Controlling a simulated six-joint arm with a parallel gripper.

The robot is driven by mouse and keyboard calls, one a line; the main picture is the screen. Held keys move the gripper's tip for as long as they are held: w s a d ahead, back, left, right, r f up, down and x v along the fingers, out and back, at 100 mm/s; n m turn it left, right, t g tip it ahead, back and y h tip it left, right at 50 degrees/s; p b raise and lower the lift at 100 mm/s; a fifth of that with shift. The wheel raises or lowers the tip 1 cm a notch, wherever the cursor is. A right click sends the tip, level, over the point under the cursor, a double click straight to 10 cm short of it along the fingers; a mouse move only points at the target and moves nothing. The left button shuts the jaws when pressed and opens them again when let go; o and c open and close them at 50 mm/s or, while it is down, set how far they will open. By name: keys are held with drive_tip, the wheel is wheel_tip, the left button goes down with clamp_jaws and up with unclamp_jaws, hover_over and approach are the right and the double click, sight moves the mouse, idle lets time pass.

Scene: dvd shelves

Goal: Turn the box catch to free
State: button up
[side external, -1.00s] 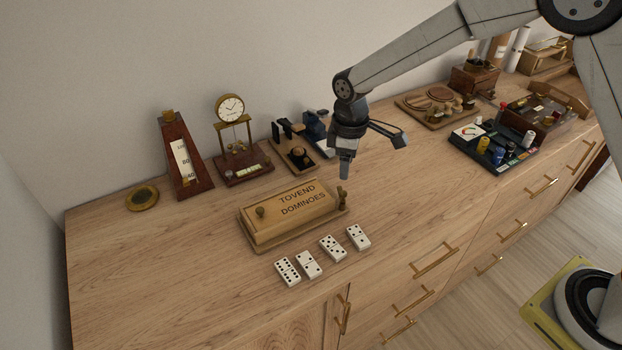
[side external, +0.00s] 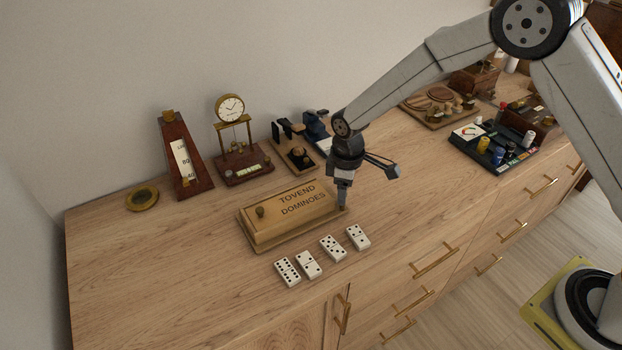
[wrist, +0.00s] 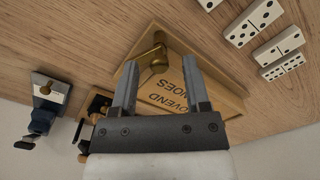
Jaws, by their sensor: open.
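The wooden domino box (side external: 290,215), lettered "TOVEND DOMINOES", lies on the cabinet top with a small round knob (side external: 260,211) at its left end. Its brass catch (wrist: 155,50) is at the right end of the box, and the wrist view shows it upright between and just beyond my fingertips. In the side view my gripper mostly hides the catch. My gripper (side external: 342,206) points down over that end of the box. The wrist view also shows my gripper (wrist: 160,75) open, with a finger on either side of the catch; I cannot tell whether they touch it.
Several dominoes (side external: 332,248) lie in front of the box. A clock (side external: 230,110), a metronome (side external: 180,158) and a round brass disc (side external: 142,198) stand at the back left. A black tray (side external: 493,150) of parts is to the right.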

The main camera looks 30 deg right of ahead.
drive_tip(key=shift+c, duration=0.2)
clamp_jaws()
drive_tip(key=shift+m, duration=0.5)
drive_tip(key=m, duration=1.2)
drive_tip(key=shift+m, duration=0.3)
idle(0.3)
